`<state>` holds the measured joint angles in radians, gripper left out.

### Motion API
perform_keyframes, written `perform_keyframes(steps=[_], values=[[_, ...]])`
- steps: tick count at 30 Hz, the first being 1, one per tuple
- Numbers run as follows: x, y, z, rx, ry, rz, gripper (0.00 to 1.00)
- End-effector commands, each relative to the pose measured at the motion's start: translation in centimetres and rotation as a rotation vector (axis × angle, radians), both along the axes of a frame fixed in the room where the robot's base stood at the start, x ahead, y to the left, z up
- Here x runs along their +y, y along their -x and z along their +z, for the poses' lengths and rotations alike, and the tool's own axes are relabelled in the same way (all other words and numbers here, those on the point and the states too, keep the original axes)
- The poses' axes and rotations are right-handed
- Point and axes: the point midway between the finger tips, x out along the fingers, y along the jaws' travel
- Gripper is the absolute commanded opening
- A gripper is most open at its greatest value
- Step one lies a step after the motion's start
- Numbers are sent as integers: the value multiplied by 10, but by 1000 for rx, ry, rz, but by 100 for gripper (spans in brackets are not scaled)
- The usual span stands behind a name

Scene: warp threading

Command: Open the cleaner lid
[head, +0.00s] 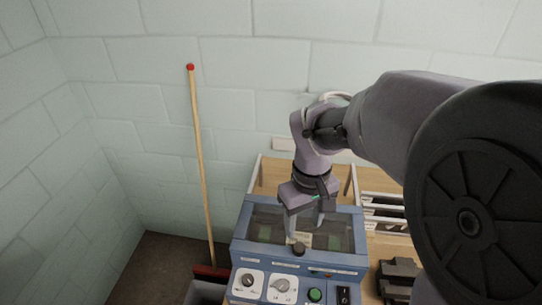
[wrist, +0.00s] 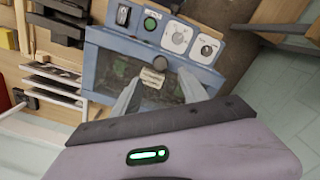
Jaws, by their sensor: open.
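The cleaner (head: 240,262) is a blue box with a dark see-through lid (head: 262,232) on top. The lid looks closed and lies flat in its blue frame. A round black knob (head: 298,249) stands at the lid's front edge, near the middle. My gripper (head: 305,232) points down over the lid, with its fingers apart and empty, just behind the knob. In the wrist view the two fingers of my gripper (wrist: 158,76) reach over the lid on both sides of a pale label (wrist: 152,77). Whether the fingertips touch the lid is unclear.
The front panel has two white dials (head: 282,290), a green button (head: 315,295) and a black switch (head: 344,295). A broom (head: 201,160) leans on the wall at left. Slotted trays (head: 384,212) and dark parts (head: 398,272) sit at right.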

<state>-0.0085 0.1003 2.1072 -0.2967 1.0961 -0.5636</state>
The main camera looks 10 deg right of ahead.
Motion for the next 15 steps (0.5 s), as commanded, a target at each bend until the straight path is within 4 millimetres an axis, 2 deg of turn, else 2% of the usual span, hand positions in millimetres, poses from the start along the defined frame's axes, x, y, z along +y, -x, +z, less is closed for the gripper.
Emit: perform_keyframes(steps=[1, 6, 10, 15], values=[[0, 1, -20, 3, 0, 0, 51], [0, 1, -65, 2, 1, 0, 51], [0, 1, -85, 1, -1, -2, 51], [0, 0, -94, -1, 0, -1, 51]])
